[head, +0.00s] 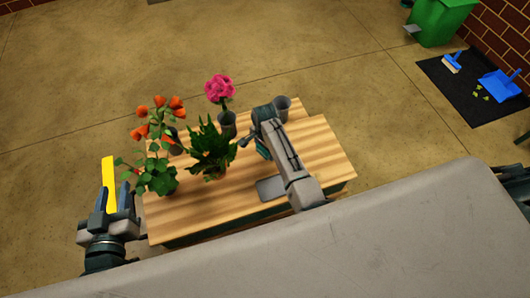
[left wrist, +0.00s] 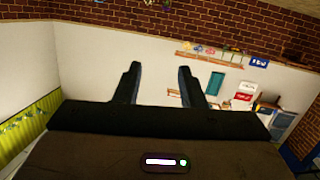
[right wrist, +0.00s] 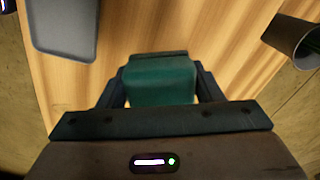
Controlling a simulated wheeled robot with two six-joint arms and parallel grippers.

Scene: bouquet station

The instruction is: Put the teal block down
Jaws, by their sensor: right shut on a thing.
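The teal block (right wrist: 160,82) sits between the fingers of my right gripper (right wrist: 160,90), which is shut on it, over the wooden table (right wrist: 190,30). In the head view the block (head: 262,149) is a small teal patch under my right gripper (head: 258,140), mostly hidden by the arm. I cannot tell whether the block touches the table top. My left gripper (head: 112,200) is beside the left end of the table. Its fingers are apart with nothing between them in the left wrist view (left wrist: 157,85).
A grey plate (head: 271,189) lies at the table's front right. An orange-flowered plant (head: 155,150), a green leafy plant (head: 208,150) and a pink flower (head: 219,88) in a grey vase (head: 228,120) crowd the left. The right end is clear.

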